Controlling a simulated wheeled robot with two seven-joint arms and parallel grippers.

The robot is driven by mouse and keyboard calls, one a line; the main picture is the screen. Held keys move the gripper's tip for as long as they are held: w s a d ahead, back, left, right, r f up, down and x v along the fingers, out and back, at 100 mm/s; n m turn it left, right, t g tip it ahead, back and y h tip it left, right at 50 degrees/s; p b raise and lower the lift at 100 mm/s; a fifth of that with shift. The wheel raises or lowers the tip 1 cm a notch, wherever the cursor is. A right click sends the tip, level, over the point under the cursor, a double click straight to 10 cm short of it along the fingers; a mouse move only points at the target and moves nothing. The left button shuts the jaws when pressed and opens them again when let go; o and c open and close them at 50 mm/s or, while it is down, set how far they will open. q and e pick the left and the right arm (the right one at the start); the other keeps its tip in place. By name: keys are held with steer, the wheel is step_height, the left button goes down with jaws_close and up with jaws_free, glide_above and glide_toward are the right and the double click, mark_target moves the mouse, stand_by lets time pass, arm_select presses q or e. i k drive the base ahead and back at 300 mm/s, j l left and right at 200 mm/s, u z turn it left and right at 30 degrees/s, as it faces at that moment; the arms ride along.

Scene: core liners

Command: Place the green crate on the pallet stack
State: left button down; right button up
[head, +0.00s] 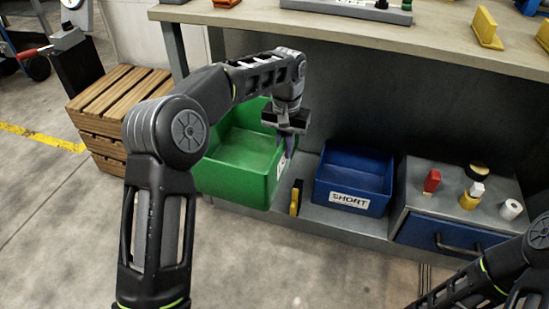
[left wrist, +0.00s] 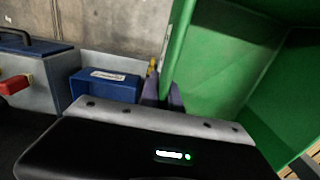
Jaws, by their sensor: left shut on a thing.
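The green crate (head: 238,178) is an open bin with a small pale label, left of the blue bin in the head view. My left gripper (head: 287,148) is shut on its right wall. In the left wrist view the fingers (left wrist: 164,92) are at the wall of the crate (left wrist: 215,65), whose inside looks empty. The crate juts past the front of the low shelf; I cannot tell how high its base is. The pallet stack (head: 112,100), of wooden slats, stands on the floor to the left, with its top bare. My right gripper is out of view.
A blue bin (head: 350,186) marked SHORT sits on the low shelf. A grey cabinet (head: 455,200) with several small items is at right. The workbench (head: 330,30) overhangs behind. Floor in front is clear. My left forearm partly covers the crate and pallet stack.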

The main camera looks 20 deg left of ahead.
mark_target(142, 90)
steer(key=i+j+u, duration=0.1)
steer(key=u, duration=0.4)
steer(key=i+j+u, duration=0.1)
steer(key=u, duration=0.4)
steer(key=i+j+u, duration=0.1)
steer(key=u, duration=0.35)
steer(key=i+u, duration=0.15)
steer(key=u, duration=0.35)
steer(key=i+j+u, duration=0.1)
steer(key=i+u, duration=0.55)
steer(key=u, duration=0.15)
steer(key=i+j+z, duration=0.2)
steer(key=i+z, duration=0.3)
steer(key=z, duration=0.35)
steer(key=i+z, duration=0.15)
steer(key=z, duration=0.3)
steer(key=i+z, duration=0.1)
steer(key=z, duration=0.35)
steer(key=i+z, duration=0.1)
steer(key=z, duration=0.35)
steer(key=i+z, duration=0.1)
steer(key=z, duration=0.2)
steer(key=i+j+z, duration=0.1)
steer(key=z, duration=0.15)
